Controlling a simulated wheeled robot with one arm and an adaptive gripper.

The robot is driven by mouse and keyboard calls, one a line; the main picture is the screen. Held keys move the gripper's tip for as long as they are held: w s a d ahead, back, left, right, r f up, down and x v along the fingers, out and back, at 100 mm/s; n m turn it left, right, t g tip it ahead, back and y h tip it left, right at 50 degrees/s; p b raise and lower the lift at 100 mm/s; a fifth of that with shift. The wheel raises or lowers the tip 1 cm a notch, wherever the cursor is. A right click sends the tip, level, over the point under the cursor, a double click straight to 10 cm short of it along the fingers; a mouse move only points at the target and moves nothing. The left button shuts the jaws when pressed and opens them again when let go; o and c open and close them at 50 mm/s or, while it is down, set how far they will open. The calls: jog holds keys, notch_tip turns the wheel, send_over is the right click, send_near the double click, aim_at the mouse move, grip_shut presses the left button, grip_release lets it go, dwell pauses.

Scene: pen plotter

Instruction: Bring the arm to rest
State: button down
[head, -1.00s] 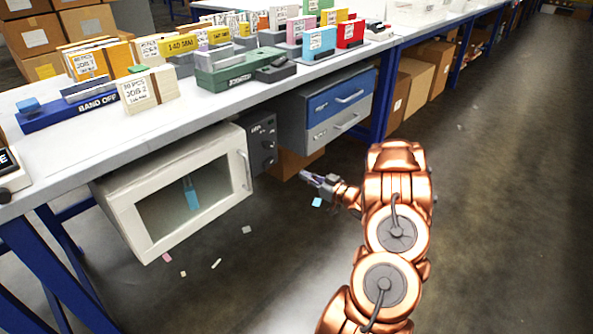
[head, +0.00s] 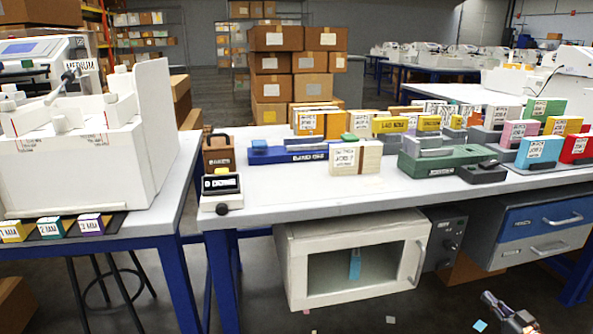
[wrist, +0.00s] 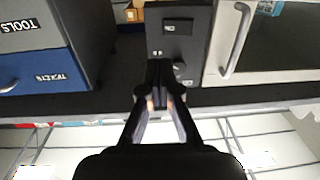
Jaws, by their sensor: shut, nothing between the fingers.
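My gripper (head: 507,308) shows at the bottom right of the head view, low in front of the bench and below the drawer unit. Most of my arm is out of that view. In the wrist view my gripper (wrist: 160,100) has its fingers together with nothing between them. It points toward the dark control box (wrist: 178,35) between the drawer unit and the white oven-like cabinet, apart from both as far as I can tell.
The white cabinet (head: 299,274) with a glass door hangs under the bench (head: 270,203). The blue and grey drawer unit (head: 547,218) is to its right. Job blocks and trays crowd the bench top. A white machine (head: 85,165) stands on the left table.

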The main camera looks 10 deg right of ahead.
jog(key=w+d+r+g+h+p, duration=0.1)
jog(key=w+r+g+h+p, duration=0.2)
jog(key=r+p, duration=0.35)
jog(key=w+r+g+h+p, duration=0.3)
jog(key=w+r+p, duration=0.1)
jog(key=r, duration=0.6)
jog(key=s+a+r+m+g+h+p, duration=0.1)
jog(key=s+a+r+g+p, duration=0.1)
jog(key=a+r+p, duration=0.35)
jog(key=s+a+r+m+g+h+p, duration=0.1)
jog(key=s+a+r+m+g+p, duration=0.15)
jog(key=r, duration=0.65)
jog(key=s+a+r+g+y+p, duration=0.2)
jog(key=s+a+r+p, duration=0.3)
jog(key=s+a, duration=0.5)
jog(key=s+a+r+n+g+y+p, duration=0.1)
jog(key=s+a+r+g+p, duration=0.3)
jog(key=s+a, duration=0.7)
jog(key=s+a+r+n+g+y+p, duration=0.1)
jog(key=s+a+r+g+y+p, duration=0.2)
jog(key=s+a+r+p, duration=0.3)
jog(key=s+a+r, duration=0.2)
jog(key=s+a, duration=0.3)
jog(key=a, duration=0.6)
jog(key=shift+r, duration=0.35)
jog(key=shift+a, duration=0.1)
